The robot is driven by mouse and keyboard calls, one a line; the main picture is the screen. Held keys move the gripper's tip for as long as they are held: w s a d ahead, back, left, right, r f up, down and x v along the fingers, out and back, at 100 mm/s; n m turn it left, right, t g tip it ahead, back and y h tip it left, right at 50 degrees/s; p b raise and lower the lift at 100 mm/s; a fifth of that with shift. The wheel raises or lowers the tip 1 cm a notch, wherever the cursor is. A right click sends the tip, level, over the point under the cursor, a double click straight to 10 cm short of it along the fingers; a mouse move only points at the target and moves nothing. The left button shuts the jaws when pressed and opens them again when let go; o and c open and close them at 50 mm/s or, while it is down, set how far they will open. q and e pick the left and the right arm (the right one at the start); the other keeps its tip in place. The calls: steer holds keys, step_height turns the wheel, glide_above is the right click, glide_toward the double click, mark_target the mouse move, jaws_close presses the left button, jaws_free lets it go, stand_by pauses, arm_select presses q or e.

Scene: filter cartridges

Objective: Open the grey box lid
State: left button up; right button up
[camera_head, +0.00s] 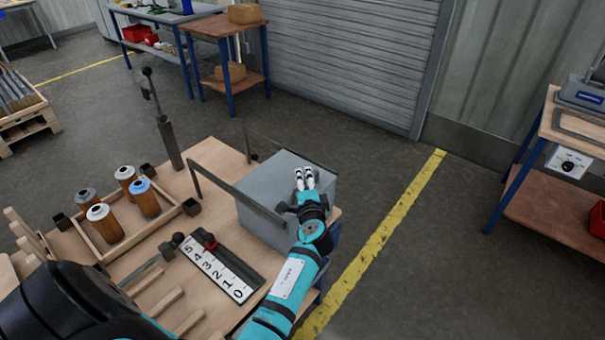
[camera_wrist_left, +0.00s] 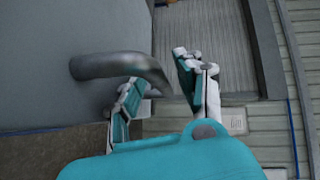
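The grey box (camera_head: 265,222) stands on the right end of the wooden table. Its flat grey top (camera_head: 265,180) looks closed; I cannot make out a lid seam. My left gripper (camera_head: 304,170) is over the right part of the box top. In the left wrist view, a bent grey handle (camera_wrist_left: 115,65) sticks out from a flat grey surface (camera_wrist_left: 40,55). The left gripper's fingers (camera_wrist_left: 160,85) are apart, with the handle's bent end close to the gap between them. I cannot tell whether they touch it. My right gripper is not in view.
A wooden tray (camera_head: 165,218) with several brown cartridges stands left of the box. A numbered strip (camera_head: 220,267) lies in front of it. A thin dark bar frame (camera_head: 225,188) runs beside the box. Open floor with a yellow line (camera_head: 385,230) lies to the right.

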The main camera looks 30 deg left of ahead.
arm_select(q)
steer(key=shift+d+r, duration=0.15)
steer(key=shift+c, duration=0.4)
jaws_close()
